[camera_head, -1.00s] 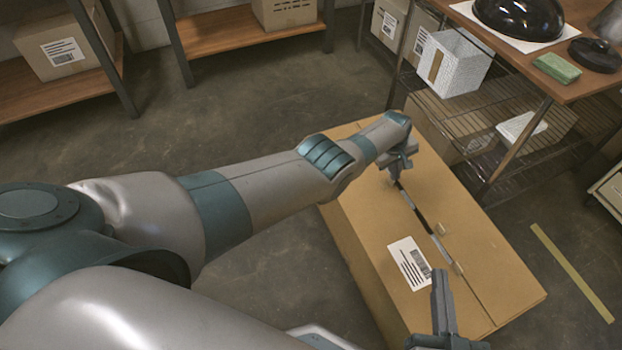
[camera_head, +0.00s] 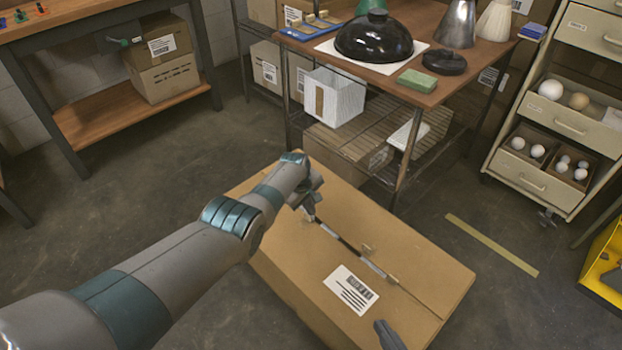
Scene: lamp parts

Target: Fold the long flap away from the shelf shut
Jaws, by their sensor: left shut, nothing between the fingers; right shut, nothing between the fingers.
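A large cardboard box (camera_head: 330,310) stands on the floor. Its long flap away from the shelf (camera_head: 318,262) bears a white label and lies about level with the top. The long flap on the shelf side (camera_head: 385,225) also lies flat. A narrow dark gap with small tabs shows between their edges. My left gripper (camera_head: 310,216) is shut and empty, pointing down at the far end of this gap; whether it touches the cardboard is unclear. My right gripper (camera_head: 386,332) is shut and empty over the near end of the box, mostly cut off by the bottom edge.
A wire shelf (camera_head: 450,140) under a wooden table (camera_head: 465,82) stands close behind the box. A drawer cabinet (camera_head: 535,185) is at the right. Open floor lies left of the box and right, around a yellow strip (camera_head: 490,244).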

